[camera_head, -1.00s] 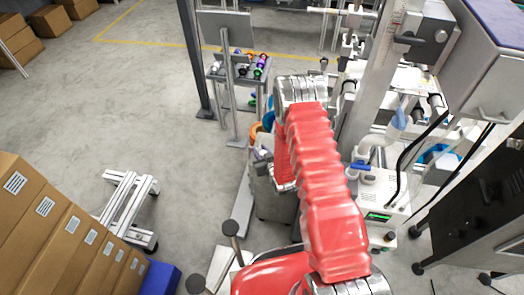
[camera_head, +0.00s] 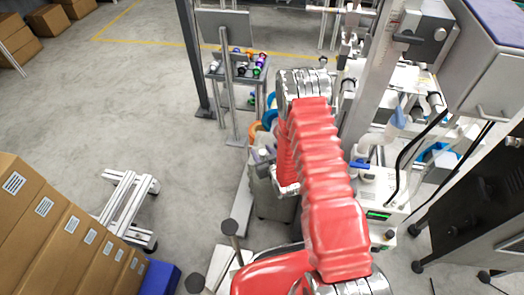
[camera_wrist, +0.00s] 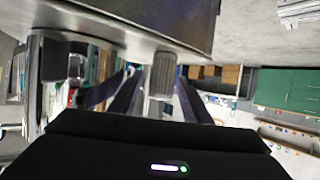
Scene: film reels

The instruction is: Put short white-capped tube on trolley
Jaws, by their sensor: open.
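In the wrist view, the dark fingers of my gripper (camera_wrist: 157,100) stand apart. A pale grey ribbed cylinder (camera_wrist: 160,74) shows between them, below a metal edge; I cannot tell whether it is the white-capped tube, or whether the fingers touch it. In the head view, my red arm hides my gripper. A small pale-capped object (camera_head: 262,153) shows beside the arm, by a grey bin-like body; its kind is unclear. A grey shelf stand (camera_head: 232,76) at the back holds several small coloured items. I cannot tell which piece is the trolley.
A machine with a white control box (camera_head: 378,212) stands right of my arm. A low metal frame (camera_head: 127,205) is on the floor at left, near cardboard boxes (camera_head: 62,235) and a blue box (camera_head: 160,279). The floor at left centre is clear.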

